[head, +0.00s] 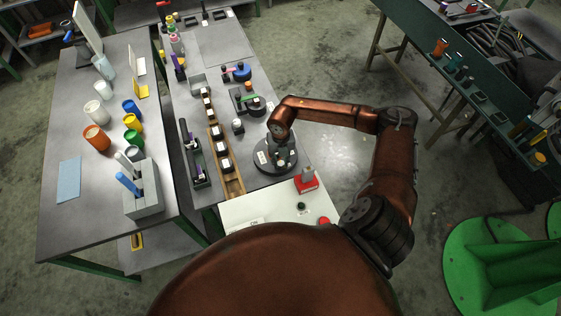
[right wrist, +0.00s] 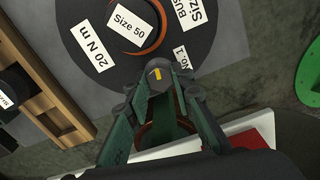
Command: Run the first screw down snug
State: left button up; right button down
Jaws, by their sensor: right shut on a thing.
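My right gripper (head: 281,149) reaches down over a dark round fixture (head: 263,166). In the right wrist view its green fingers (right wrist: 155,88) point at the fixture's near edge and are shut on the screw (right wrist: 156,72), a small dark head with a yellow mark. The fixture (right wrist: 75,52) carries white labels reading "Size 50", "20 N m" and "No.1"; the last is right beside the screw. A brown ring shows around "Size 50". The screw's shank and its seat are hidden, so I cannot tell how deep it sits. My left gripper is out of view.
A wooden rack (head: 232,184) with dark labelled blocks stands left of the fixture. A red block (head: 307,181) sits on the white board (head: 262,206) in front. A blue-handled thing (head: 241,72) and a green one lie behind. The left table holds coloured cups.

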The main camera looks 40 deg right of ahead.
aim_at(281, 162)
jog(key=shift+w+d+r, duration=0.1)
jog(key=shift+w, duration=0.05)
jog(key=c, duration=2)
grip_release()
jog(key=shift+o, duration=0.2)
notch_tip(281, 162, up, 12)
